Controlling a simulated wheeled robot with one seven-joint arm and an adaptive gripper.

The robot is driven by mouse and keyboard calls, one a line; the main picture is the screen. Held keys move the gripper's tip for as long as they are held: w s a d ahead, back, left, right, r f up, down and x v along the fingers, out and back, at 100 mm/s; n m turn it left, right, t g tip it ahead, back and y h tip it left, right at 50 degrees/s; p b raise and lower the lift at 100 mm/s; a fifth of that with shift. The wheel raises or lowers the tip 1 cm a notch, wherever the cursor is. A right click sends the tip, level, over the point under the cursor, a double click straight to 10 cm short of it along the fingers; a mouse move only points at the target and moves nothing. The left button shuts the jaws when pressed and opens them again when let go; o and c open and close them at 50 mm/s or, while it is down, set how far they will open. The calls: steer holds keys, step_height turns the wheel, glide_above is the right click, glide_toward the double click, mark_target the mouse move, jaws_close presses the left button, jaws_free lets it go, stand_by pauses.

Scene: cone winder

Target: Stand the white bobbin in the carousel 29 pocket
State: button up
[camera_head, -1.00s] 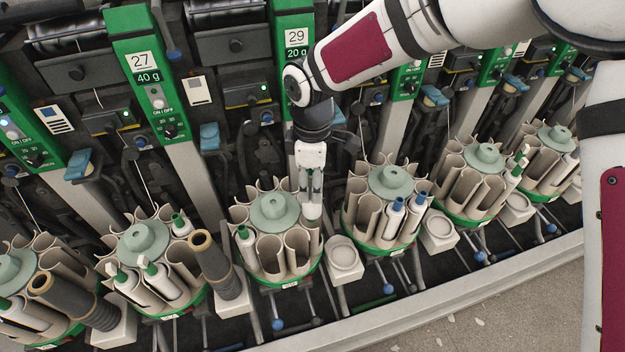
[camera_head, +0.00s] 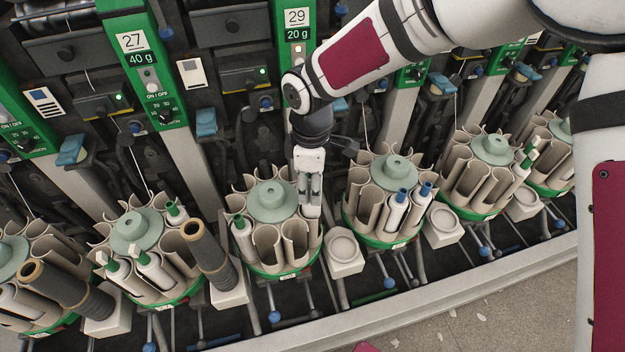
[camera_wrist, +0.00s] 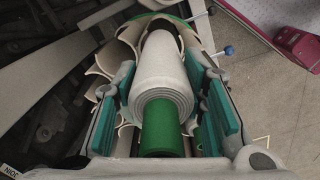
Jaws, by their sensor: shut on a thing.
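The carousel 29 (camera_head: 272,200) stands below the panel marked 29 (camera_head: 296,25), a ring of beige open pockets around a pale green hub. My gripper (camera_head: 310,205) is over its right side. In the wrist view, my gripper (camera_wrist: 165,110) has its teal pads on both sides of the white bobbin (camera_wrist: 160,75) and is shut on it. The bobbin's green core end faces the camera. Its far end points down among the beige pockets (camera_wrist: 118,55); how deep it sits is hidden. In the head view my fingers mostly hide the bobbin.
Another green-tipped bobbin (camera_head: 241,228) stands in a left pocket of carousel 29. The front pockets look empty. Neighbouring carousels (camera_head: 395,172) (camera_head: 137,232) hold bobbins. A dark tube (camera_head: 208,255) leans at the left, and a white round-topped block (camera_head: 344,250) stands at the right.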

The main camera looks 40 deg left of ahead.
steer(key=shift+f, duration=0.1)
steer(key=shift+f+b, duration=1.25)
steer(key=shift+f, duration=0.9)
steer(key=shift+f+b, duration=0.6)
steer(key=shift+f, duration=0.25)
steer(key=o, duration=1.1)
steer(key=shift+r, duration=0.15)
